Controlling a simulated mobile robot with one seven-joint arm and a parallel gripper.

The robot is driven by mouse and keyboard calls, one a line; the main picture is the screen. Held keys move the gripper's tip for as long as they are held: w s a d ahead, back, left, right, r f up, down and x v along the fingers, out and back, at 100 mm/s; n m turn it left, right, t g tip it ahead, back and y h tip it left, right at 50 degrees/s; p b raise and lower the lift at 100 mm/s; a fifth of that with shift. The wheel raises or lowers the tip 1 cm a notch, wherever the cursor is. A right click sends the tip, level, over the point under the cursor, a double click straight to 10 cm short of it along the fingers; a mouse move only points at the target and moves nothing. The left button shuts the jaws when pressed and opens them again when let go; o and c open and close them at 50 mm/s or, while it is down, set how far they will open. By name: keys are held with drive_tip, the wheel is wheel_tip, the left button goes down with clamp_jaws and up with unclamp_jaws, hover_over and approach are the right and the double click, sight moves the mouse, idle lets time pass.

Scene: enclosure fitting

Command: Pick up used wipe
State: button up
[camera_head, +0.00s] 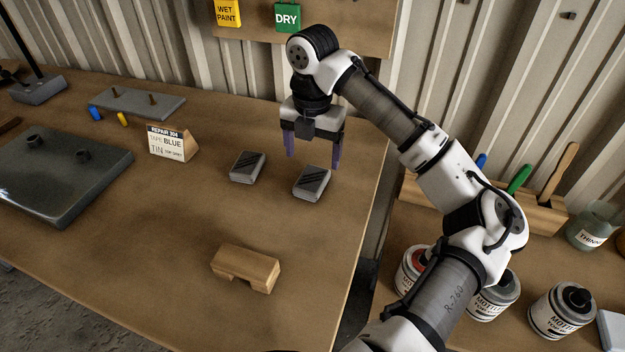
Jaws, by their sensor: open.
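Two grey folded pads with dark streaks on top lie on the brown workbench (170,230). The left pad (247,167) and the right pad (311,183) look much alike, and I cannot tell which one is the used wipe. My gripper (313,154) is open and points down, with its two dark purple fingers spread. Nothing is between the fingers. It is just behind and above the right pad, apart from it as far as I can see.
A wooden block (246,268) lies in front of the pads. A sign reading REPAIR 304 (173,144) stands left. A dark metal plate (60,175) lies far left. Labelled cans (562,311) and a wooden tool holder (545,215) stand on the right-hand bench.

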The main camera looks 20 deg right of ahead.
sight(311, 180)
drive_tip(key=shift+a+f+p, duration=0.2)
drive_tip(key=shift+f+p, duration=0.7)
drive_tip(key=shift+f, duration=3.05)
drive_tip(key=c, duration=1.1)
drive_tip(key=shift+o, duration=0.2)
drive_tip(key=shift+r, duration=0.15)
